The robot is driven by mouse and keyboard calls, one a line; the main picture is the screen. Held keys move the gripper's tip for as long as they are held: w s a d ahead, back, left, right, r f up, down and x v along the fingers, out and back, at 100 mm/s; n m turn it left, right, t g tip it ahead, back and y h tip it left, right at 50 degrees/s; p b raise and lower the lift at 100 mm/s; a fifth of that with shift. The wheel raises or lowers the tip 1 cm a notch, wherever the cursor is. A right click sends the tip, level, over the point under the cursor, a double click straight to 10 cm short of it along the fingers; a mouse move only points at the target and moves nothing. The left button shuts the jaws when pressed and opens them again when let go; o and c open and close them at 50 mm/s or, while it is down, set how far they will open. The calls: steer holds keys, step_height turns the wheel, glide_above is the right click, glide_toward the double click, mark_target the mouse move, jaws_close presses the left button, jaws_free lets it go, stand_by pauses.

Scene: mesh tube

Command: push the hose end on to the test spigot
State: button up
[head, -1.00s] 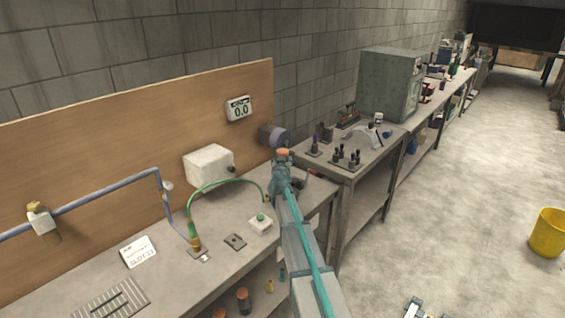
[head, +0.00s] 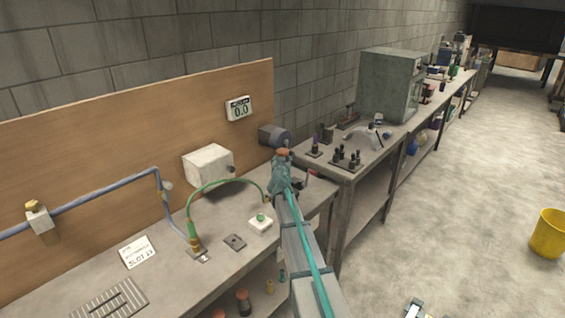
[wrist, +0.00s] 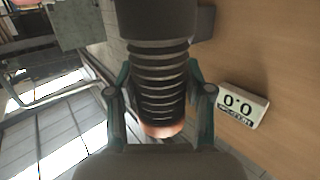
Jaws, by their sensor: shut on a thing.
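My gripper (head: 282,168) is over the back right of the workbench, in front of the wooden board. In the wrist view its two fingers (wrist: 158,85) are shut on the sides of a dark ribbed hose (wrist: 160,75). The hose has a copper-orange end (wrist: 163,130), which also shows as an orange cap above my gripper in the head view (head: 284,152). At the other end the ribs meet a wide dark smooth cylinder (wrist: 168,18). I cannot tell whether this cylinder is the spigot or a cuff, nor whether the joint is fully seated. My arm hides the lower part in the head view.
A dark round fitting (head: 273,136) stands on the board behind my gripper. A display (head: 239,108) reads 0.0. A green hose (head: 222,181), a white box (head: 208,163) and a green-button box (head: 261,223) are to the left. A second bench (head: 365,165) is right.

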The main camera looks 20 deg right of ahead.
steer(key=shift+f+b, duration=3.1)
steer(key=shift+b, duration=1.1)
steer(key=o, duration=1.4)
steer(key=shift+s, duration=0.15)
steer(key=v, duration=1.1)
steer(key=shift+s+a+r, duration=0.1)
steer(key=shift+s+a, duration=0.05)
steer(key=shift+s, duration=0.2)
